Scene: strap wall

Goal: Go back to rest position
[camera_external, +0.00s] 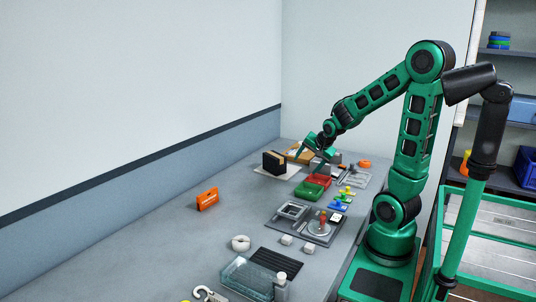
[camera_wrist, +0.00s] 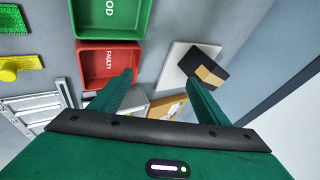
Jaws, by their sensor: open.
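My green arm reaches from the right over the grey bench (camera_external: 170,248). My gripper (camera_external: 309,158) hangs above the far part of the bench, near a black box with a tan band (camera_external: 274,163). In the wrist view the two green fingers of my gripper (camera_wrist: 160,85) stand wide apart with nothing between them. A red tray marked FAULTY (camera_wrist: 108,62) lies beyond the left finger. The black box also shows in the wrist view (camera_wrist: 203,68), beyond the right finger, on a white plate (camera_wrist: 174,67).
A green tray (camera_external: 308,190) adjoins the red tray. Yellow, green and blue pieces (camera_external: 343,197) lie to their right. An orange block (camera_external: 207,199), a white ring (camera_external: 240,243) and a clear glass tray (camera_external: 246,278) stand nearer. The bench's left middle is mostly free. A wall borders it behind.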

